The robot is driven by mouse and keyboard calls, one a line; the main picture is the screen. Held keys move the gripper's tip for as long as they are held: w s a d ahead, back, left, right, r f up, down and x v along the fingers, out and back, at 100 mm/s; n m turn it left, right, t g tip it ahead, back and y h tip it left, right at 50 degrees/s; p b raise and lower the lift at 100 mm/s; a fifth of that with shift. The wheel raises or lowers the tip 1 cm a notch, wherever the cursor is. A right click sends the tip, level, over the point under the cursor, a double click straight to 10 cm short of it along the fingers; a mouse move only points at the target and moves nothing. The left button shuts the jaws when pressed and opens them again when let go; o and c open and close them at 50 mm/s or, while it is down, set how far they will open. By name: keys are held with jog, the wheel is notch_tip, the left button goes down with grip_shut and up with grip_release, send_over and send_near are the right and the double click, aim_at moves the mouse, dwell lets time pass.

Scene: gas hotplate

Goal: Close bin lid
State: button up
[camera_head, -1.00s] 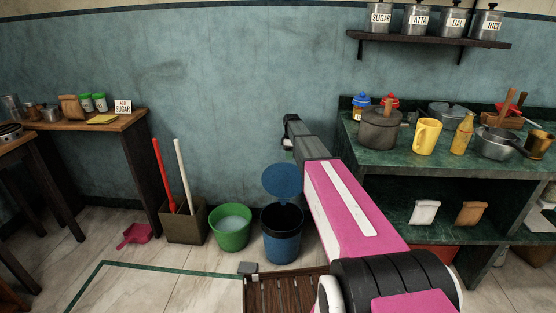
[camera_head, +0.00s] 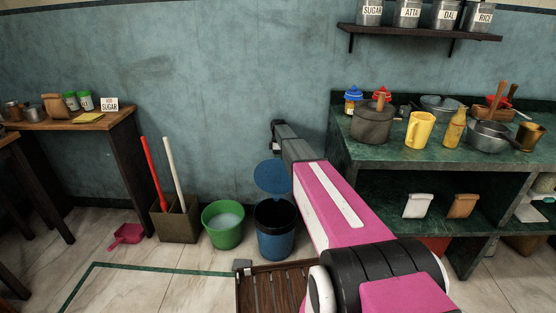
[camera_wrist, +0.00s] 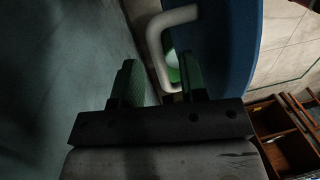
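The blue bin (camera_head: 276,240) stands on the floor by the wall, with its dark inside showing. Its round blue lid (camera_head: 271,178) is raised, tilted up at the back of the bin. The lid fills the upper right of the wrist view (camera_wrist: 222,50), with a white U-shaped handle (camera_wrist: 154,48) on it. My gripper (camera_wrist: 160,78) is open, with one finger on each side of a gap. The right finger is close beside the lid; I cannot tell whether they touch. The handle's lower end shows near the gap. In the head view the gripper, above the lid, is small and dark.
A green bucket (camera_head: 223,224) stands just left of the bin. A brown box (camera_head: 175,221) with two long handles and a pink dustpan (camera_head: 127,235) are farther left. A green counter (camera_head: 400,151) stands right, and a slatted wooden crate (camera_head: 268,287) lies in front.

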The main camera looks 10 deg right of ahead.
jog(key=shift+f, duration=0.4)
jog(key=shift+c, duration=0.3)
